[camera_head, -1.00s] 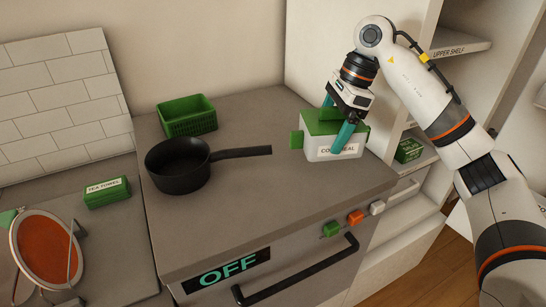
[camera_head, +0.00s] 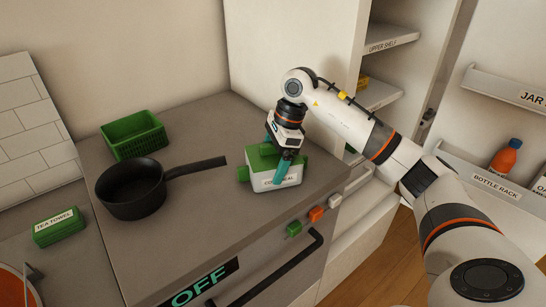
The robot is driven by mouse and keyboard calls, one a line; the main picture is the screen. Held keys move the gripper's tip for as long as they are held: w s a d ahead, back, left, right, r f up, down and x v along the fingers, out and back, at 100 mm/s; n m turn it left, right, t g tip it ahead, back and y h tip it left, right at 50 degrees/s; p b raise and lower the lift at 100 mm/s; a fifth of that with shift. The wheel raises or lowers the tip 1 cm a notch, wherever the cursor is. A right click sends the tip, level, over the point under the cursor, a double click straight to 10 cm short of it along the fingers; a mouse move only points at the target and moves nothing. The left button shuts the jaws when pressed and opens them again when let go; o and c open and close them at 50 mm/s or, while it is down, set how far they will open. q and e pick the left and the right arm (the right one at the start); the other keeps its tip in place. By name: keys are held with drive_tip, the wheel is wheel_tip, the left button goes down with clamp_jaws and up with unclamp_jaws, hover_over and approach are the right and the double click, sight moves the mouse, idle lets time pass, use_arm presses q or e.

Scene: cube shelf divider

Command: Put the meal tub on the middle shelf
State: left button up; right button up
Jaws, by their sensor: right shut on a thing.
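The meal tub (camera_head: 291,178) is a white box with a green lid and green side tabs, its label partly hidden by a finger. It is at the right part of the grey stove top (camera_head: 215,215). My right gripper (camera_head: 279,160) has its teal fingers shut on the tub from above. I cannot tell whether the tub is touching the surface or slightly raised. The shelf unit stands to the right, with the upper shelf (camera_head: 392,40) labelled and another shelf (camera_head: 380,94) below it, partly hidden by my right arm. My left gripper is not in view.
A black pan (camera_head: 132,190) and a green basket (camera_head: 134,136) are on the left of the stove top. A green tea towel (camera_head: 58,227) lies on the left counter. A bottle rack (camera_head: 480,176) with an orange bottle (camera_head: 506,156) is at the right.

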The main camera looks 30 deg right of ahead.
drive_tip(key=shift+f, duration=0.1)
drive_tip(key=o, duration=0.9)
drive_tip(key=shift+r, duration=0.3)
drive_tip(key=b+v, duration=0.1)
drive_tip(key=v, duration=1)
drive_tip(key=shift+s+d+r, duration=0.15)
drive_tip(key=shift+r, duration=0.2)
drive_tip(key=shift+r, duration=0.1)
